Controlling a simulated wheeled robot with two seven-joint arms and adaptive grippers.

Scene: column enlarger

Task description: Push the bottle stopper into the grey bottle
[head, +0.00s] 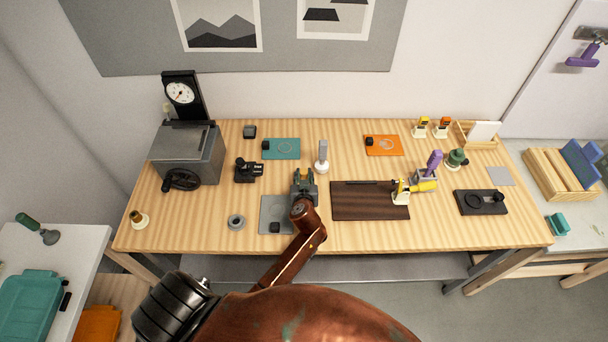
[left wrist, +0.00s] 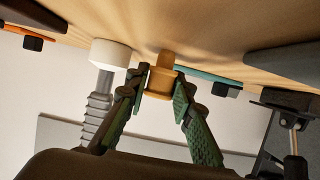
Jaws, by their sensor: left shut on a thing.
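My left gripper (head: 303,173) is over the middle of the table, with its arm coming up from the bottom of the head view. It is shut on an amber stopper-like piece (left wrist: 160,82), whose narrower end points toward the tabletop. The piece seems clear of the table, but the gap is hard to judge. Just beside it stands an upright grey ribbed thing (left wrist: 97,105) on a white round base, perhaps the grey bottle. It also shows in the head view (head: 322,148), behind and right of the gripper. I cannot see its opening. My right gripper is out of view.
A dark brown board (head: 350,203) lies right of the gripper. A grey mat (head: 268,207) is in front, a teal mat (head: 287,149) behind. A black holder (head: 247,171) and grey machine (head: 188,152) stand left. Several small tools crowd the right. The front left table is mostly clear.

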